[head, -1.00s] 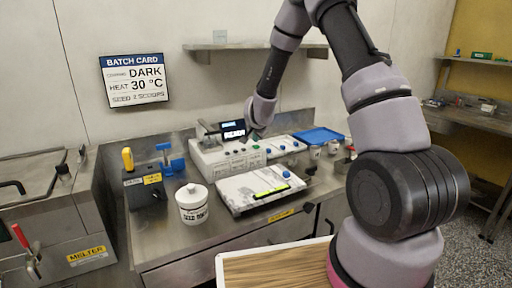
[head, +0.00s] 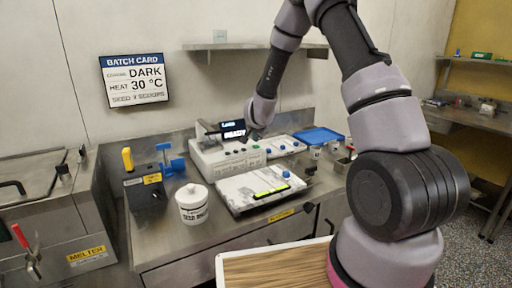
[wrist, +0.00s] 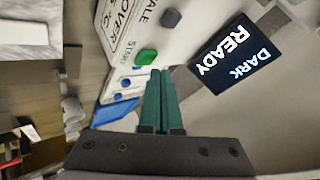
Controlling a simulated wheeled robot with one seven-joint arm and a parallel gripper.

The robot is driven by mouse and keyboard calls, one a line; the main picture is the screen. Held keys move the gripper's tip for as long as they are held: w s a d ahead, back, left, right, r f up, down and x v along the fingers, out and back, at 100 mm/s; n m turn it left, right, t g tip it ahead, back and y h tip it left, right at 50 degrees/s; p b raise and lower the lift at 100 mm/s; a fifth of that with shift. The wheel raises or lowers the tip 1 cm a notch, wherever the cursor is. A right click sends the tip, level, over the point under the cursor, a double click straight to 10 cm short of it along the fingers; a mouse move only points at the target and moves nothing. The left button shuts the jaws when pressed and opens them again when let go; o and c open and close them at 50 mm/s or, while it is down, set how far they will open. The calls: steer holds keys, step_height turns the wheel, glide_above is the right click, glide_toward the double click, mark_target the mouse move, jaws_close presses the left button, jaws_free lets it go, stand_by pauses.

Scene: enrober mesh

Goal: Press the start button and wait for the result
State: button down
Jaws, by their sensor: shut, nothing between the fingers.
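The enrober machine (head: 215,160) is a pale box on the steel bench. Its display (head: 233,130) is dark with light text; in the wrist view the display (wrist: 236,55) reads "DARK READY". A green button (wrist: 146,57), labelled START, is on the panel; it also shows in the head view (head: 256,147). My gripper (wrist: 160,72) has green fingers, closed together and empty. Its tips appear close to the green button in the wrist view; I cannot tell whether they touch it. In the head view the gripper is small, above the machine's panel.
A dark grey button (wrist: 171,18) is beside the green one. A white tub (head: 192,205) and a dark box (head: 146,190) with a yellow handle stand at left. A flat tray unit (head: 240,190) is in front. The batch card (head: 134,80) reads DARK, 30 °C.

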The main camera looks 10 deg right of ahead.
mark_target(256, 147)
steer(key=shift+f, duration=0.1)
steer(key=shift+f, duration=0.3)
steer(key=shift+f, duration=0.4)
stand_by(0.6)
stand_by(0.4)
steer(key=shift+r, duration=0.85)
steer(key=shift+r, duration=2.5)
